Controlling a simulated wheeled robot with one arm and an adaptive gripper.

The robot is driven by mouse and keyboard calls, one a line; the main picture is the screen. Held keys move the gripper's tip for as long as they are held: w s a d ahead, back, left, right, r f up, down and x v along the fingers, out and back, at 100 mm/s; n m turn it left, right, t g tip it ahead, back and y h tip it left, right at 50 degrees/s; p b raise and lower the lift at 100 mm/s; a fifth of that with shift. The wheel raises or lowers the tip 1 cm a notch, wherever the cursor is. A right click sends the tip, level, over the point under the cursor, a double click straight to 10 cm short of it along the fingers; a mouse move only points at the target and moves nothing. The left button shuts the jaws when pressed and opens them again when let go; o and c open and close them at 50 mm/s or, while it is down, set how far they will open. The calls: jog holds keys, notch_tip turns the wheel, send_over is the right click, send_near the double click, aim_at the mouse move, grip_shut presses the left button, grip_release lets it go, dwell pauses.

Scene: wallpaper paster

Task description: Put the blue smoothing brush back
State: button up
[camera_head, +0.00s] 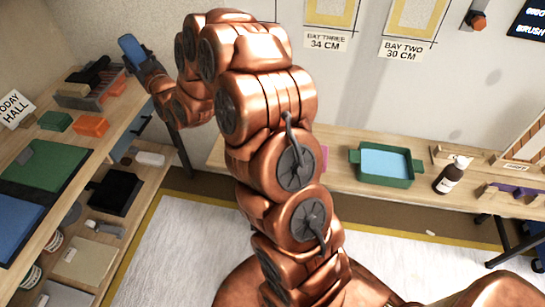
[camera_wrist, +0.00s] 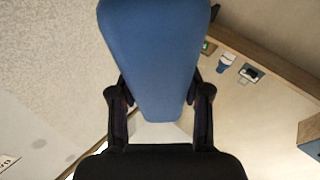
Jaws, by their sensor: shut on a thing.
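The blue smoothing brush (camera_head: 132,52) is in the air at the upper left of the head view, above the far end of the left bench. In the wrist view the blue brush (camera_wrist: 152,50) fills the upper middle, a broad blue body narrowing toward my gripper. My gripper (camera_wrist: 160,92) is shut on it, with one dark finger on each side. In the head view my gripper (camera_head: 146,68) is small and partly hidden by the arm. Whether the brush has bristles cannot be seen.
A grey tray (camera_head: 112,88) with dark items stands on the left bench (camera_head: 58,215), near green and orange blocks (camera_head: 91,126). A green tray (camera_head: 370,177), a dark bottle (camera_head: 452,175) and a purple piece (camera_head: 515,191) stand on the back bench (camera_head: 340,165).

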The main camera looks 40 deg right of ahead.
jog(key=s+d+f+m+g+h+b, duration=0.1)
jog(key=s+d+f+m+g+b, duration=0.1)
jog(key=s+d+f+g+b, duration=0.6)
jog(key=s+d+f+m+g+h+b, duration=0.15)
jog(key=s+d+f+b, duration=0.25)
jog(key=s+d+f, duration=0.55)
jog(key=s+d+f+m+g+b, duration=0.2)
jog(key=s+f+g+b, duration=0.1)
jog(key=s+f, duration=0.6)
jog(key=s+d+f+m+g+y+b, duration=0.1)
jog(key=s+f+g+b, duration=0.3)
jog(key=s+f, duration=0.5)
jog(key=shift+s+d+m+b, duration=0.75)
jog(key=shift+s+b, duration=0.4)
jog(key=shift+s, duration=0.1)
jog(key=w+d, duration=0.3)
jog(key=w, duration=0.1)
jog(key=w+d+f+b, duration=0.1)
jog(key=w+d, duration=0.2)
jog(key=w, duration=0.1)
jog(key=w+d+b, duration=0.1)
jog(key=w+d, duration=0.2)
jog(key=w, duration=0.2)
jog(key=shift+d+f, duration=0.2)
jog(key=shift+d, duration=0.1)
jog(key=shift+s+f+b, duration=0.1)
jog(key=shift+f+b, duration=0.2)
jog(key=shift+f, duration=1.25)
jog(key=o, duration=1.3)
